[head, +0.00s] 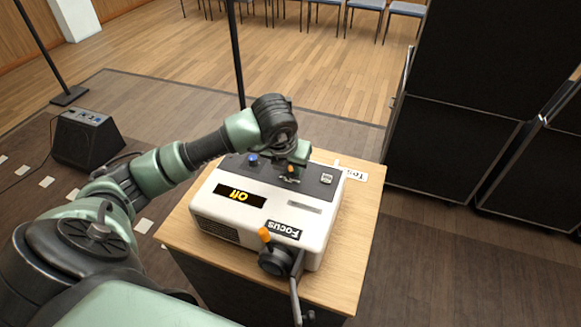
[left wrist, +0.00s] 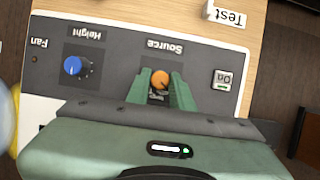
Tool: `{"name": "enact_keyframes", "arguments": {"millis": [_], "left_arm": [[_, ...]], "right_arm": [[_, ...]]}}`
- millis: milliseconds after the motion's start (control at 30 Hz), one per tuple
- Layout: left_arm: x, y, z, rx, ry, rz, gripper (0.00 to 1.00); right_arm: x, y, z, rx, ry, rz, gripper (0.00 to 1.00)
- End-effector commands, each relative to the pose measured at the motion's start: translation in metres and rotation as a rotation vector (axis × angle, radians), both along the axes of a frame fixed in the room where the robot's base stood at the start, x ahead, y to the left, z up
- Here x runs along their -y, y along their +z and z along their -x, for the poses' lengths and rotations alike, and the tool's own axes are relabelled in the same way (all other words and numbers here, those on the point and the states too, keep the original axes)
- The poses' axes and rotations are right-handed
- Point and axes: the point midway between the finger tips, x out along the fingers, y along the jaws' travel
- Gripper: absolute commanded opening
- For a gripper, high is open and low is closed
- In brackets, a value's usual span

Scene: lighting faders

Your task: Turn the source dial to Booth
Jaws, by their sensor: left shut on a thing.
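The source dial (left wrist: 160,81) is a small orange knob under the printed word Source on the machine's dark panel. My left gripper (left wrist: 161,88) is shut on it, with a green finger on each side of the knob. In the head view my left gripper (head: 292,175) reaches down onto the panel of the white machine (head: 262,222) and hides the dial. The dial's pointer and its position labels, Booth among them, cannot be read here. My right gripper is not in view.
On the panel, a blue Height knob (left wrist: 75,66) and an On button (left wrist: 222,79) flank the dial. A Test label (left wrist: 226,17) lies beside the machine on the wooden table (head: 345,235).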

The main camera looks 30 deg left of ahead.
Motion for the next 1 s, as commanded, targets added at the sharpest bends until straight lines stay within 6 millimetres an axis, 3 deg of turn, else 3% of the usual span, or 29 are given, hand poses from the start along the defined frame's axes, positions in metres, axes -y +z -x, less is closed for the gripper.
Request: {"name": "enact_keyframes", "arguments": {"millis": [200,233,300,667,1000], "left_arm": [[-0.001,0.003,-0.002,0.009,0.003,-0.001,0.0],[-0.001,0.003,-0.002,0.009,0.003,-0.001,0.25],[-0.001,0.003,-0.002,0.009,0.002,0.0,0.43],[0.0,0.004,0.0,0.005,0.0,0.0,0.43],[0.004,0.051,0.018,0.011,0.0,-0.002,0.43]], "right_arm": [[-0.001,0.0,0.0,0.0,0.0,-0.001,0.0],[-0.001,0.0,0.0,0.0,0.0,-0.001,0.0],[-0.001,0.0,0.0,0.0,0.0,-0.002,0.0],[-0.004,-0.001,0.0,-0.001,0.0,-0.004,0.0],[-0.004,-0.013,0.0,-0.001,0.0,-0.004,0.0]]}}
